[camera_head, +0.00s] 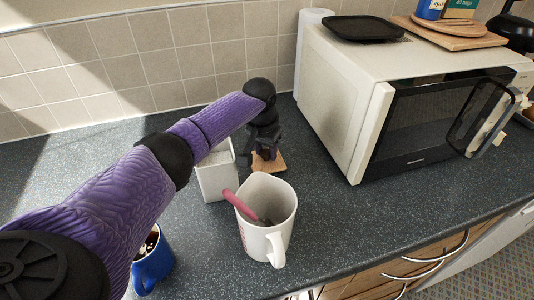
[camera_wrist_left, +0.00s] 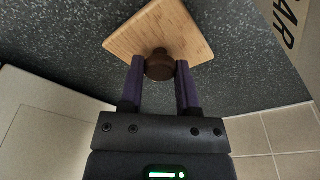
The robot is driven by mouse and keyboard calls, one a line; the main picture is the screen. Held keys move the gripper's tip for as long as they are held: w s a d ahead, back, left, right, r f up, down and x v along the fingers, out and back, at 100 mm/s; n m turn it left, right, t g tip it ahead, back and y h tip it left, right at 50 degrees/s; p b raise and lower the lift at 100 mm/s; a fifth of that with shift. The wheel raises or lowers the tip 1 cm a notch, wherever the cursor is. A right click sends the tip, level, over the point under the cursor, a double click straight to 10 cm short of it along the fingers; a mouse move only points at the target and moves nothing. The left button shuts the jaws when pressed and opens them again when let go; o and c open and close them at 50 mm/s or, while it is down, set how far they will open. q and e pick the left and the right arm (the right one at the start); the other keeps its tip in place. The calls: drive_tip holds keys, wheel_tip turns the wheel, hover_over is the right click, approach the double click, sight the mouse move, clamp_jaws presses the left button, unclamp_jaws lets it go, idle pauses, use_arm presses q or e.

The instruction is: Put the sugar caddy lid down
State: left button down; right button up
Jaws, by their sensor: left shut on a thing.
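The sugar caddy lid is a square wooden board (camera_head: 280,165) with a dark brown knob, just right of the white caddy in the head view. My left gripper (camera_head: 266,150) is shut on the knob; the wrist view shows the fingers (camera_wrist_left: 159,68) on either side of it and the lid (camera_wrist_left: 185,22) beyond. The lid looks low over the counter; I cannot tell whether it touches. The white sugar caddy (camera_head: 213,184) stands open on the counter, partly behind my left arm; its lettered side (camera_wrist_left: 292,25) shows in the wrist view. My right gripper is not in view.
A white mug (camera_head: 268,222) with a pink-handled utensil stands in front of the lid. A blue mug (camera_head: 152,264) with dark contents is at lower left. A microwave (camera_head: 400,95) stands to the right, a white roll (camera_head: 312,40) behind. Dark counter (camera_head: 335,205) is clear right of the mug.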

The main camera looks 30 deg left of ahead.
sight(262, 165)
use_arm(q)
drive_tip(key=shift+r, duration=0.1)
drive_tip(key=shift+c, duration=1.6)
unclamp_jaws()
wheel_tip(262, 165, up, 12)
drive_tip(key=s+p, duration=0.1)
drive_tip(key=p, duration=0.3)
drive_tip(key=shift+s, duration=0.4)
drive_tip(key=shift+d, duration=0.1)
